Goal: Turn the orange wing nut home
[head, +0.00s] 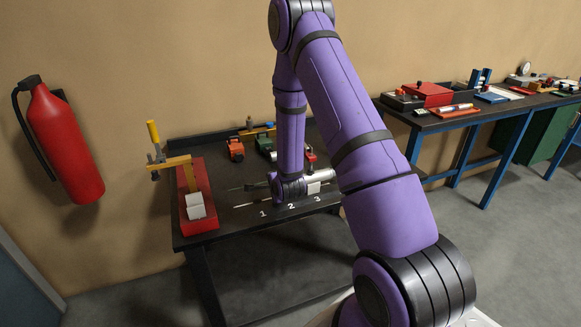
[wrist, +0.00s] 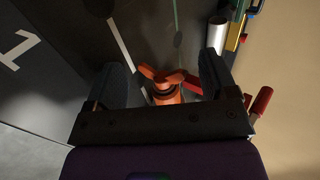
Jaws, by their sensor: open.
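The orange wing nut (wrist: 172,76) shows in the wrist view, its two wings spread left and right above an orange body (wrist: 166,97). My gripper (wrist: 166,70) is open, with one dark finger on each side of the wing nut. The dark palm bar hides the lower part of the orange body. In the head view my purple arm reaches down to the dark bench, and I cannot make out the wing nut there.
The wrist view shows a silver cylinder (wrist: 201,42) and a red handle (wrist: 262,101) near the right finger.

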